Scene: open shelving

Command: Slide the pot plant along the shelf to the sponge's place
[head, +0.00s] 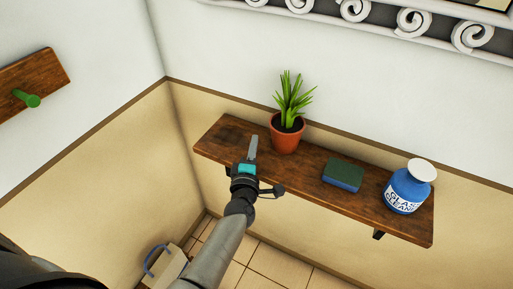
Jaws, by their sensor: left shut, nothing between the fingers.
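The pot plant (286,137), a terracotta pot with spiky green leaves, stands upright on the left half of the wooden shelf (318,163). The sponge (343,175), blue with a dark green top, lies flat on the shelf to the right of the pot. My left gripper (252,148) is shut and empty, its fingers pointing up the picture over the shelf's left part, left of the pot. A small gap shows between fingers and pot. My right gripper is not in view.
A blue glass cleaner bottle (406,187) with a white cap stands near the shelf's right end, right of the sponge. The shelf between pot and sponge is clear. A wooden rack with a green peg (27,98) hangs on the left wall. A light-coloured container (165,265) stands on the floor.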

